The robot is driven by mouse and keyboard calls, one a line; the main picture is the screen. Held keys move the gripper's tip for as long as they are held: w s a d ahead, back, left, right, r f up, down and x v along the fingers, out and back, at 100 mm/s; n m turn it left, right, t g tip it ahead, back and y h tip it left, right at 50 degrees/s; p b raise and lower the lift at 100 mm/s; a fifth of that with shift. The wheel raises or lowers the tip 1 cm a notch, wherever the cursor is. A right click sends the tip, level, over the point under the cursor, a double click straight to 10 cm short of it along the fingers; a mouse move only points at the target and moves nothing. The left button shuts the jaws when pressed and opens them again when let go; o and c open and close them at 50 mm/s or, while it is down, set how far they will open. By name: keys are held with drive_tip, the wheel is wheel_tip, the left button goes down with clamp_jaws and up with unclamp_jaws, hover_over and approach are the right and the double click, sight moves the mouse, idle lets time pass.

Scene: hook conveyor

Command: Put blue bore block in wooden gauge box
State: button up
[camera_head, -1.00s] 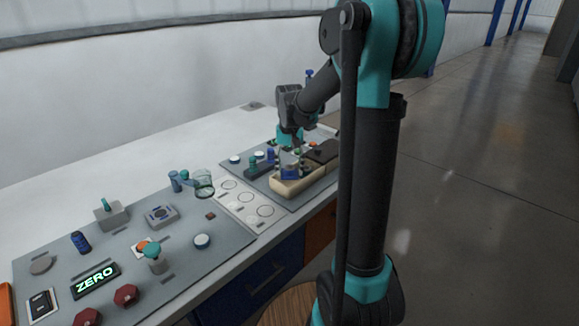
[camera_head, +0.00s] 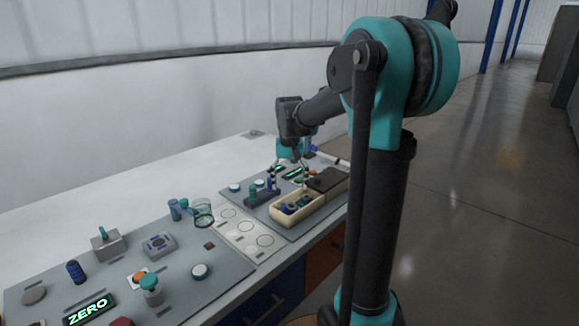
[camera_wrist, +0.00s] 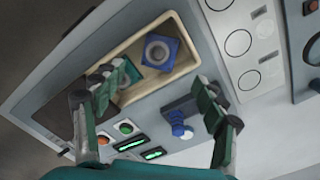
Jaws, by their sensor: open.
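The blue bore block (camera_head: 288,208) is inside the open, cream-coloured wooden gauge box (camera_head: 284,222). In the wrist view the block (camera_wrist: 173,43) shows its round grey bore facing up, near the right end of the box (camera_wrist: 194,50). A teal piece (camera_wrist: 130,70) lies beside it in the box, partly behind a finger. My gripper (camera_head: 289,177) is above the box area. The wrist view shows my gripper (camera_wrist: 166,97) with its fingers wide apart and nothing between them; the block is apart from both fingers.
A blue-and-green fixture (camera_head: 263,191) stands left of the box. A dark brown lid or block (camera_head: 326,180) adjoins its right end. Lit green displays (camera_wrist: 132,144) and buttons lie nearby. A white strip with printed circles (camera_head: 246,228) is clear.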

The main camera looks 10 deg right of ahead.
wheel_tip(320, 180, up, 8)
drive_tip(key=s+d+f+n+t, duration=0.1)
drive_tip(key=s+d+f+t, duration=0.1)
drive_tip(key=s+f, duration=0.9)
drive_tip(key=s+d+f+t, duration=0.2)
drive_tip(key=s+f, duration=0.9)
drive_tip(key=shift+n, duration=0.4)
